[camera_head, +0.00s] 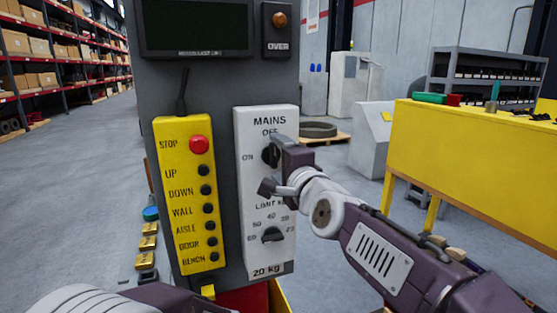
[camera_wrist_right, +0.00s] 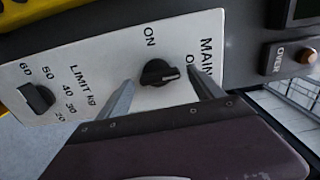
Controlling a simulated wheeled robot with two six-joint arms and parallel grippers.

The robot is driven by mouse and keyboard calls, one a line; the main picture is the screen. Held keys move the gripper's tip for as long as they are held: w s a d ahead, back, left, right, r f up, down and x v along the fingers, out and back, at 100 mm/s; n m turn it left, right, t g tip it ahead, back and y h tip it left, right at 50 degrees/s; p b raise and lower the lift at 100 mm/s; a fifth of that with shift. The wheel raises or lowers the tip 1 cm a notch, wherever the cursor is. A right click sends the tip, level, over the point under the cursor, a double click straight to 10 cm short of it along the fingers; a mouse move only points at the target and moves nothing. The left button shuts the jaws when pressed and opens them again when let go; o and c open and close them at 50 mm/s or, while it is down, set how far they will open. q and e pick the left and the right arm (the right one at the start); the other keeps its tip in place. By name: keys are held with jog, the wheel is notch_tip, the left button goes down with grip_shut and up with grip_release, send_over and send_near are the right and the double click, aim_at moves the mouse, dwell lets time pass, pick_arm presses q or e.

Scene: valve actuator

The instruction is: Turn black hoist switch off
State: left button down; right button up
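The black MAINS switch (camera_head: 269,156) is a knob on the white panel (camera_head: 255,190), with ON printed at its left and OFF above it in the head view. In the right wrist view the black knob (camera_wrist_right: 159,73) stands between my fingers, and its white mark seems to face the partly hidden OFF label. My right gripper (camera_wrist_right: 162,88) is open, one finger on each side of the knob; contact cannot be told. In the head view the right gripper (camera_head: 272,168) partly covers the panel. Part of my left arm shows at the bottom edge, its fingers out of sight.
A yellow pendant (camera_head: 183,195) with a red STOP button and several black buttons hangs left of the panel. A LIMIT knob (camera_head: 272,235) sits below the switch. An OVER lamp (camera_head: 279,19) is above. A yellow workbench (camera_head: 470,155) stands at the right.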

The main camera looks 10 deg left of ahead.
jog(key=shift+s+d, duration=0.15)
jog(key=shift+s, duration=0.15)
jog(key=v, duration=0.8)
jog(key=shift+s+b, duration=0.15)
jog(key=shift+b, duration=0.3)
jog(key=shift+d, duration=0.15)
